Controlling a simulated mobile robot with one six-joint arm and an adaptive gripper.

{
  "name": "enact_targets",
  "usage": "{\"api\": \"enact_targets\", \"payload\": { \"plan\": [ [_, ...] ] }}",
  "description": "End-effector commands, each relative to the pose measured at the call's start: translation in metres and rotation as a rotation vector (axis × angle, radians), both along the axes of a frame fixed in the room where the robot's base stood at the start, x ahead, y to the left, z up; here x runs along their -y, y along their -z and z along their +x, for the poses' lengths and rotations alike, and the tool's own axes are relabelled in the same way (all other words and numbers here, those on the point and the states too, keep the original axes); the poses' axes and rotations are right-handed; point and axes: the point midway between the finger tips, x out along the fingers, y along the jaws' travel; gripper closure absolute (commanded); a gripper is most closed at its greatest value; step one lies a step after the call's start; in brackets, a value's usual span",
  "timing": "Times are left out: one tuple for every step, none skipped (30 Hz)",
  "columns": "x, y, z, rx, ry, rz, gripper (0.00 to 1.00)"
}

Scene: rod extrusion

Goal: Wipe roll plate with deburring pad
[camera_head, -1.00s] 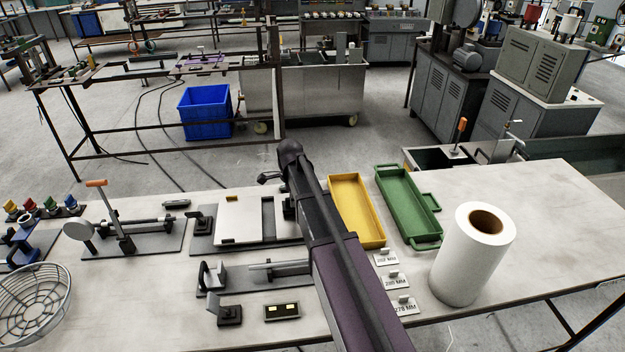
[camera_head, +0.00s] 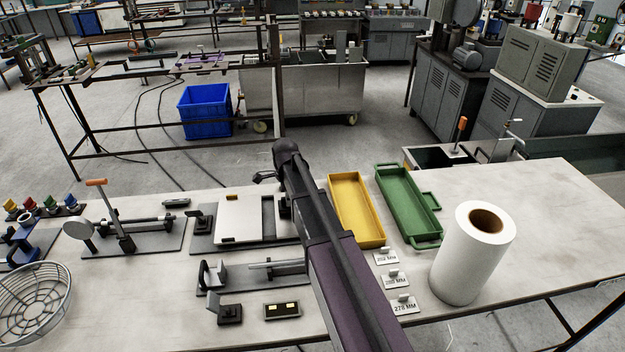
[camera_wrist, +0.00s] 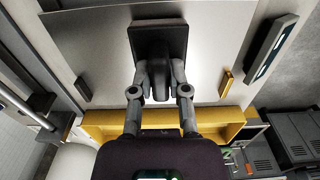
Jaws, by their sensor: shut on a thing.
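The roll plate (camera_wrist: 95,45) is a flat light grey plate that fills much of the upper wrist view. In the head view a flat pale plate (camera_head: 240,222) lies in a dark fixture left of my arm. The deburring pad (camera_wrist: 157,37) is a dark square block with a dark handle. My gripper (camera_wrist: 160,76) is shut on its handle and holds the pad over the plate, face towards it. I cannot tell whether the pad touches the surface.
A yellow tray (camera_head: 356,213) and a green tray (camera_head: 408,207) lie right of my arm. A white roll (camera_head: 472,258) stands at the table's right. Fixtures (camera_head: 255,278) with small blocks sit left of my arm. A wire basket (camera_head: 35,300) is at far left.

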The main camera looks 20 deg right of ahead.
Motion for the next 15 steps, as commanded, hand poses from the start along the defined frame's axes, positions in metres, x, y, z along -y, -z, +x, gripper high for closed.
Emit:
{"api": "enact_targets", "payload": {
  "plan": [
    [0.005, 0.0, 0.0, 0.0, 0.001, 0.0, 1.0],
    [0.008, 0.0, 0.0, 0.0, 0.001, 0.0, 1.0],
    [0.011, 0.0, 0.0, 0.0, 0.001, 0.0, 1.0],
    [0.014, 0.0, 0.0, 0.0, 0.001, 0.0, 1.0],
    [0.017, 0.0, -0.001, 0.0, 0.002, 0.0, 1.0],
    [0.02, 0.0, -0.001, 0.0, 0.002, 0.0, 1.0],
    [0.023, 0.0, -0.001, 0.0, 0.002, 0.0, 1.0],
    [0.026, 0.0, -0.001, 0.0, 0.001, 0.0, 1.0],
    [0.029, 0.0, -0.001, 0.0, 0.001, 0.0, 1.0],
    [0.032, 0.0, -0.001, 0.0, 0.001, 0.0, 1.0],
    [0.034, 0.0, -0.001, 0.0, 0.001, 0.0, 1.0],
    [0.038, 0.0, -0.002, 0.0, 0.001, 0.0, 1.0],
    [0.04, 0.0, -0.002, 0.0, 0.001, 0.0, 1.0],
    [0.043, 0.0, -0.002, 0.0, 0.001, 0.0, 1.0],
    [0.046, 0.0, -0.002, 0.0, 0.0, 0.0, 1.0]
  ]
}}
